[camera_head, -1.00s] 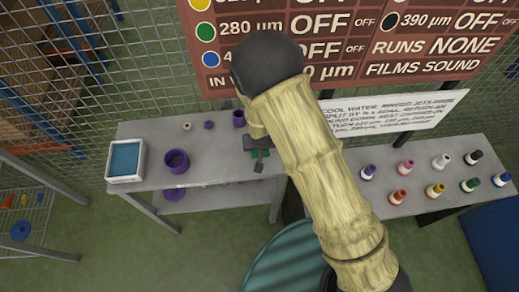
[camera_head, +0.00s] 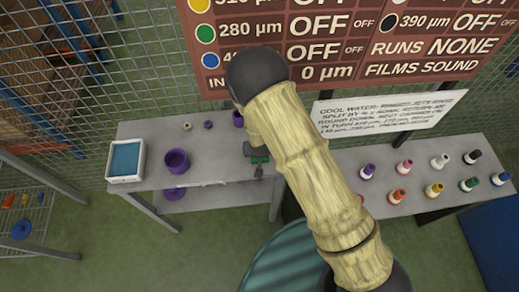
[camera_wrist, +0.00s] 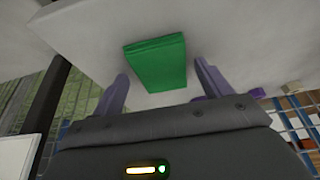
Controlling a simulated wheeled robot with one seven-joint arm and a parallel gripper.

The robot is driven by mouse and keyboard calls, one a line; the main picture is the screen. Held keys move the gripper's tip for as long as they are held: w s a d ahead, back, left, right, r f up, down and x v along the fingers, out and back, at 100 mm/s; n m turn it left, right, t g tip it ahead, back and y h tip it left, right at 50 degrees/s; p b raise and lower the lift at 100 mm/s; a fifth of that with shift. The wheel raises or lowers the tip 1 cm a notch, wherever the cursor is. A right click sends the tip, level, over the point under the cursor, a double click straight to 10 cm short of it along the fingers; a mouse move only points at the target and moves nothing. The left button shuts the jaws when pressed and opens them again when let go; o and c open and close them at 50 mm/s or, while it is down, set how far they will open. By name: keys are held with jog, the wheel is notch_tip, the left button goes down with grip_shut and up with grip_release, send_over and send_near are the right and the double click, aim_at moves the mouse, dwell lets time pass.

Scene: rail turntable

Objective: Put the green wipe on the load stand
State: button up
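The green wipe (camera_wrist: 155,63), a flat green block, shows in the wrist view against a pale grey surface. My gripper (camera_wrist: 162,85) has its two purple fingers spread apart, with the wipe beyond and between them and visible gaps at both sides. In the head view my gripper (camera_head: 258,168) is at the right end of the grey bench (camera_head: 215,172), with a bit of green (camera_head: 260,160) showing at it. My arm hides part of that area. I cannot tell which thing is the load stand.
A white tray with blue inside (camera_head: 126,160) and a purple pot (camera_head: 177,161) stand on the bench's left part. Small purple pieces sit behind. A second bench (camera_head: 405,205) at right holds several coloured bottles. A ribbed teal round thing (camera_head: 285,262) is in front.

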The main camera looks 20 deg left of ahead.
jog(key=shift+w, duration=0.1)
jog(key=shift+s+a+r, duration=0.1)
jog(key=shift+s+r, duration=0.15)
jog(key=b+v, duration=0.1)
jog(key=v, duration=1)
jog(key=shift+r, duration=0.35)
jog(key=shift+s+d, duration=0.1)
jog(key=shift+d, duration=0.1)
